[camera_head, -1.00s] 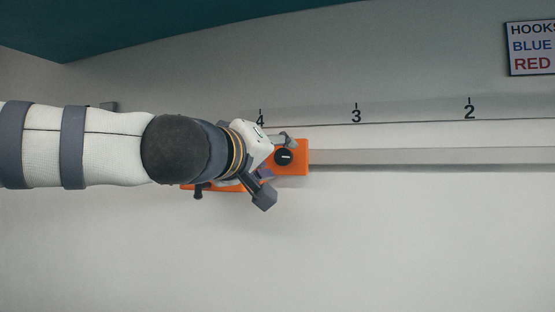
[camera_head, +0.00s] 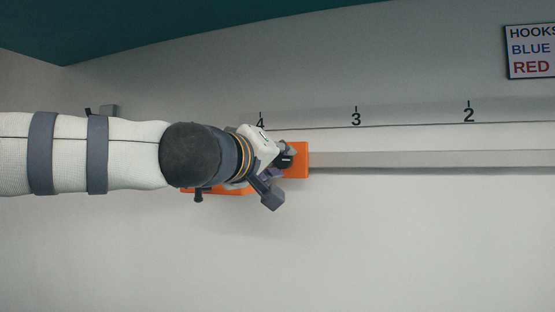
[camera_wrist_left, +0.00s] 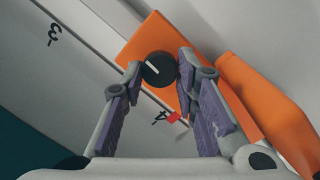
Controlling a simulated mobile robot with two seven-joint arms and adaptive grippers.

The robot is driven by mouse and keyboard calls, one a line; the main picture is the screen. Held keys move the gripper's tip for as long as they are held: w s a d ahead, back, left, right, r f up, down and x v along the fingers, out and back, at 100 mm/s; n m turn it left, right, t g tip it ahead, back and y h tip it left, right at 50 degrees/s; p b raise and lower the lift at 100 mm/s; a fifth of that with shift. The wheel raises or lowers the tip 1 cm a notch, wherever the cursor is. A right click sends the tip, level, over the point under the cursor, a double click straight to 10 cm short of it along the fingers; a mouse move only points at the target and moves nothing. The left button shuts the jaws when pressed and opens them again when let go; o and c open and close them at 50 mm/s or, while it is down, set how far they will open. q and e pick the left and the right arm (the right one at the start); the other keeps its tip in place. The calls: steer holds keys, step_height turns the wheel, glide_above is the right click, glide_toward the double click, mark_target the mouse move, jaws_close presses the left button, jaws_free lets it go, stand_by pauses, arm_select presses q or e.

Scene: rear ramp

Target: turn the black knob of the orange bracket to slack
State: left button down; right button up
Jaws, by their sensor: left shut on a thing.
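The orange bracket (camera_head: 299,150) sits on the wall rail near the mark 4, largely hidden behind my left arm in the head view. It also shows in the left wrist view (camera_wrist_left: 165,42). Its black knob (camera_wrist_left: 159,69) is round with a white line across its face, which slants in the wrist view. In the head view the knob (camera_head: 286,162) is partly covered by my gripper. My left gripper (camera_wrist_left: 158,72) has its two fingertips on either side of the knob and is shut on it. My right gripper is not in view.
A grey rail (camera_head: 430,158) runs right from the bracket along the wall, below the marks 3 and 2. A sign (camera_head: 531,50) with HOOKS, BLUE and RED hangs at the upper right. The wall below the rail is bare.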

arm_select(q)
steer(key=n, duration=0.3)
steer(key=shift+n, duration=0.4)
steer(key=n+t, duration=0.1)
steer(key=n, duration=0.3)
steer(key=shift+f+n, duration=0.15)
steer(key=shift+n, duration=0.25)
steer(key=n, duration=0.4)
steer(key=shift+n+t+y+b, duration=0.3)
steer(key=shift+n+y, duration=0.1)
steer(key=shift+n, duration=1.8)
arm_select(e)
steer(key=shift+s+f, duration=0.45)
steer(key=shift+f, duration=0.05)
arm_select(q)
steer(key=shift+s+n+y, duration=0.1)
steer(key=shift+n+y, duration=0.2)
steer(key=shift+y, duration=0.1)
steer(key=c, duration=1.3)
jaws_free()
steer(key=shift+d, duration=0.1)
